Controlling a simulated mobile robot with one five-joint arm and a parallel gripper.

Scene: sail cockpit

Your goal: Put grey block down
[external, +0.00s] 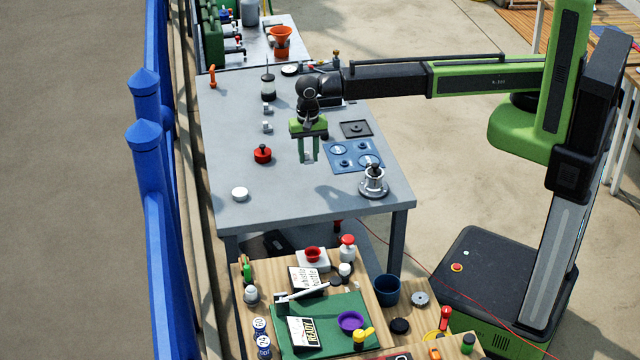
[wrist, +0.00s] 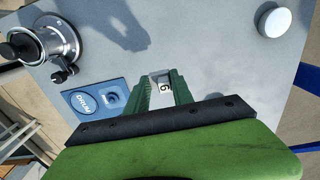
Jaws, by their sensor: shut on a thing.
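My gripper (external: 309,157) points down over the grey table (external: 245,215), left of the blue panel. Its green fingers also show in the wrist view (wrist: 162,90), shut on a small grey block (wrist: 160,76). The block has a white face with a dark mark like a 6 or 9. In the external view the block (external: 309,157) is small and partly hidden between the fingers. It looks held above the table; the exact gap cannot be told.
The blue panel (external: 341,165) with round marks lies to the right. A metal winch (external: 374,181) stands at the front right corner. A red knob (external: 262,154) and white disc (external: 240,194) are at left. Two small grey pieces (external: 267,126) lie farther back. The front middle is clear.

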